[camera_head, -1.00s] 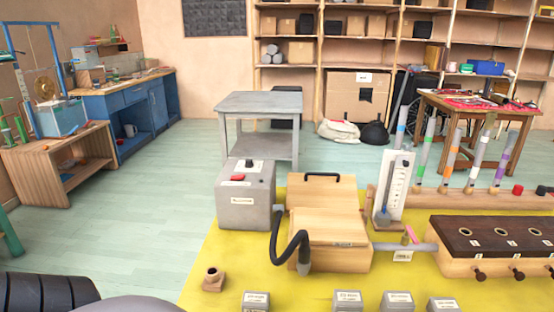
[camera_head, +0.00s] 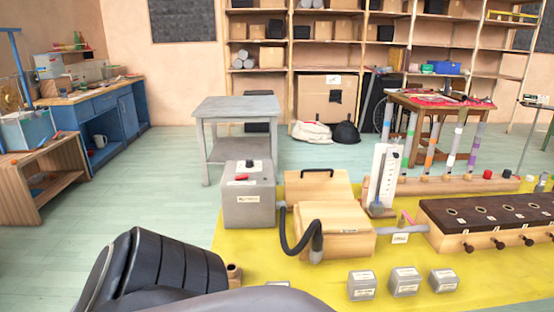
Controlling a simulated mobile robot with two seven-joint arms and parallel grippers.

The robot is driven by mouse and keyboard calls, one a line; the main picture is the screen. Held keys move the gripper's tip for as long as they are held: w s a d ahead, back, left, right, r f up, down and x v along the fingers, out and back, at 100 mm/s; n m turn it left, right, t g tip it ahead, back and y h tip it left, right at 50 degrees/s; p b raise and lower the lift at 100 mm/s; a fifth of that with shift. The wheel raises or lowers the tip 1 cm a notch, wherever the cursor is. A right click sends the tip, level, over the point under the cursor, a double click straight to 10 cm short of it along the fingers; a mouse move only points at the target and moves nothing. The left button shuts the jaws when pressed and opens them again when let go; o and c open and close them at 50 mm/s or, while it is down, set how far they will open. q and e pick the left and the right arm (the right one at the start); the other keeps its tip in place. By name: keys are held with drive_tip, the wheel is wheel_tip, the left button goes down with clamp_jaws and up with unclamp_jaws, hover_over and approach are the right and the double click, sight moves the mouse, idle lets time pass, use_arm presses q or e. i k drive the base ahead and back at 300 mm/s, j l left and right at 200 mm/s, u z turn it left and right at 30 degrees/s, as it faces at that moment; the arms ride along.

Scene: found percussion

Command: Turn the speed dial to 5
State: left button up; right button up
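A grey box (camera_head: 248,204) with a white label on its front stands at the left part of the yellow mat (camera_head: 228,247). On its top are a black knob (camera_head: 249,165), which looks like the dial, and a red switch (camera_head: 241,177). The dial's markings are too small to read, so I cannot tell its setting. A black ribbed part and a grey part of my own arm show at the bottom left, in front of the box and apart from it in the picture. Neither gripper is in view.
A wooden box (camera_head: 325,230) with a black hose (camera_head: 292,245) stands right of the grey box. A white gauge board (camera_head: 384,175) and a dark-topped wooden block (camera_head: 488,225) are further right. Small grey blocks (camera_head: 361,286) lie in front. A grey table (camera_head: 236,107) stands behind.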

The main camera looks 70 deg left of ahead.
sight(249, 162)
drive_tip(key=k+j+z, duration=0.1)
drive_tip(key=k+z, duration=0.5)
drive_tip(key=z, duration=0.2)
drive_tip(key=k+j+z, duration=0.1)
drive_tip(key=k+z, duration=0.45)
drive_tip(key=k+j, duration=0.2)
drive_tip(key=k, duration=0.2)
drive_tip(key=k+j, duration=0.15)
drive_tip(key=k, duration=0.25)
drive_tip(key=k+j+u, duration=0.4)
drive_tip(key=j, duration=0.2)
drive_tip(key=j+u, duration=0.2)
drive_tip(key=j, duration=0.15)
drive_tip(key=k+j+u, duration=0.2)
drive_tip(key=j, duration=0.2)
